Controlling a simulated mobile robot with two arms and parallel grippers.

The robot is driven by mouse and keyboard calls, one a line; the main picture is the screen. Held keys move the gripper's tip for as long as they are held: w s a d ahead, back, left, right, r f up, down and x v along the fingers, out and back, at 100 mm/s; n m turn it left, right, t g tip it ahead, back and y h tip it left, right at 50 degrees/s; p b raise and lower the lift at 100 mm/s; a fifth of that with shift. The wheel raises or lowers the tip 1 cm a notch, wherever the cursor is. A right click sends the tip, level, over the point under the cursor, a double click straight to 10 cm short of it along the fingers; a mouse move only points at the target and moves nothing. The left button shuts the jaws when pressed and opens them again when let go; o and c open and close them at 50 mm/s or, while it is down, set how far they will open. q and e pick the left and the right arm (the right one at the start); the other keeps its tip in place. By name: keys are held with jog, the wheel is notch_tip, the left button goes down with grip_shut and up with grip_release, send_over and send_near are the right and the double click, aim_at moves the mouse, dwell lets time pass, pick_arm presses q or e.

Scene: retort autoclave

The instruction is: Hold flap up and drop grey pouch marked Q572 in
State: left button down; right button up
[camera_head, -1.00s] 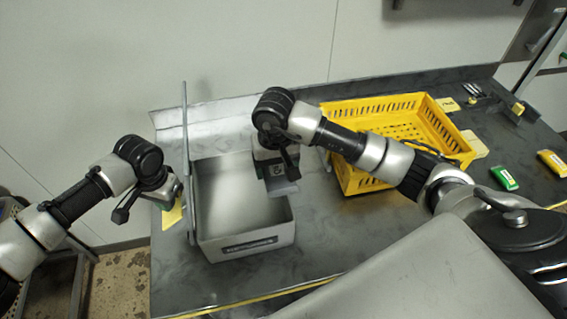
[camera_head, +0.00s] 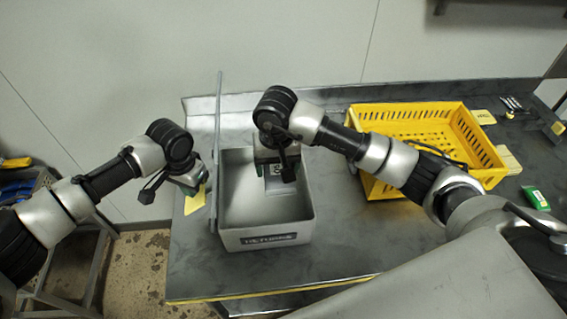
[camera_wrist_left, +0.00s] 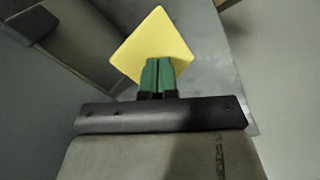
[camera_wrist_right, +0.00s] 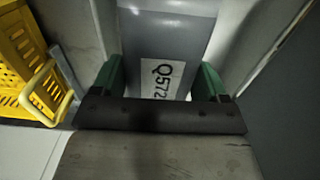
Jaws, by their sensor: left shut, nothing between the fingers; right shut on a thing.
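The grey bin (camera_head: 305,222) stands on the dark bench with its top open. Its thin flap (camera_head: 217,150) stands upright along the left side. My left gripper (camera_wrist_left: 160,62) is shut and empty, just left of the flap; whether it touches the flap I cannot tell. My right gripper (camera_wrist_right: 160,75) is shut on the grey pouch (camera_wrist_right: 165,35), whose white label reads Q572. In the head view the pouch (camera_head: 275,172) hangs over the bin's opening towards its right side. The pouch's far end is out of the right wrist view.
A yellow basket (camera_head: 420,112) stands right of the bin, behind my right forearm. A yellow card (camera_head: 196,200) is at the bench's left edge, by my left gripper. A green packet (camera_head: 535,198) lies at the right. Bare bench lies in front of the basket.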

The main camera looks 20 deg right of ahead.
jog(key=shift+f, duration=0.2)
dwell(0.3)
jog(key=shift+f, duration=0.85)
jog(key=o, duration=1)
notch_tip(320, 180, up, 12)
jog(key=shift+a+r, duration=0.1)
